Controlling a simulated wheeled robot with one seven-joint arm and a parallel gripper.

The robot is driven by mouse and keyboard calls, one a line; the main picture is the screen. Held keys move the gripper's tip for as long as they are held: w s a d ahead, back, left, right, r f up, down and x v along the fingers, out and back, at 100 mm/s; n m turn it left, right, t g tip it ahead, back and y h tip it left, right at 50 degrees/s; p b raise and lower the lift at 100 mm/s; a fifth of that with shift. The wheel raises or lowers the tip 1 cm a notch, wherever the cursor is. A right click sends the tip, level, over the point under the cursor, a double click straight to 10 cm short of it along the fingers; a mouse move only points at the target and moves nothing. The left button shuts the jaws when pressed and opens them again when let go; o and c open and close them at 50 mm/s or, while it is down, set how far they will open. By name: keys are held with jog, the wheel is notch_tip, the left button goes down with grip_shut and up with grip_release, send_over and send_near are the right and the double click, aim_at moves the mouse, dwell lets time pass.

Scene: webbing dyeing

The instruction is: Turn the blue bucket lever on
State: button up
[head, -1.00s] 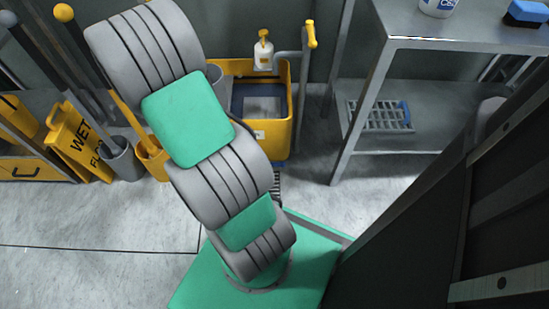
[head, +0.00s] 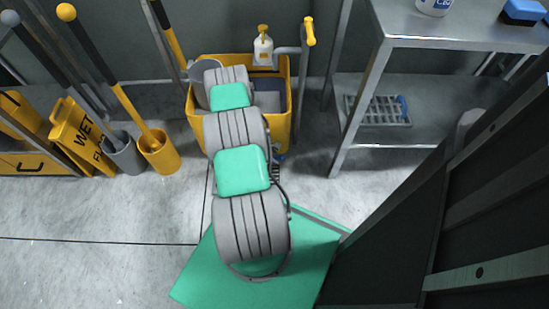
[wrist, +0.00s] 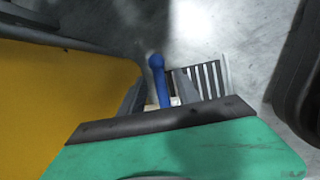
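The blue lever (wrist: 160,82) with a round knob stands between my gripper's two fingers in the wrist view, beside the yellow bucket wall (wrist: 65,105). My gripper (wrist: 161,90) looks open, one finger on each side of the lever; I cannot tell whether either touches it. The lever's lower end is hidden behind my gripper's body. In the head view the yellow mop bucket (head: 285,97) stands at the back, partly covered by my arm. A small blue bit of the lever (head: 281,158) shows low by its front. My gripper is hidden there.
A metal shelf table (head: 362,90) stands to the right, with a grate (head: 378,110) on its lower shelf. A yellow mop pot (head: 160,153), a grey pot (head: 122,155) and a wet floor sign (head: 76,138) stand left. The floor at front left is clear.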

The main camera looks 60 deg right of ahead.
jog(key=shift+f, duration=0.3)
jog(key=shift+d, duration=0.1)
jog(key=shift+c, duration=0.3)
grip_shut()
dwell(0.8)
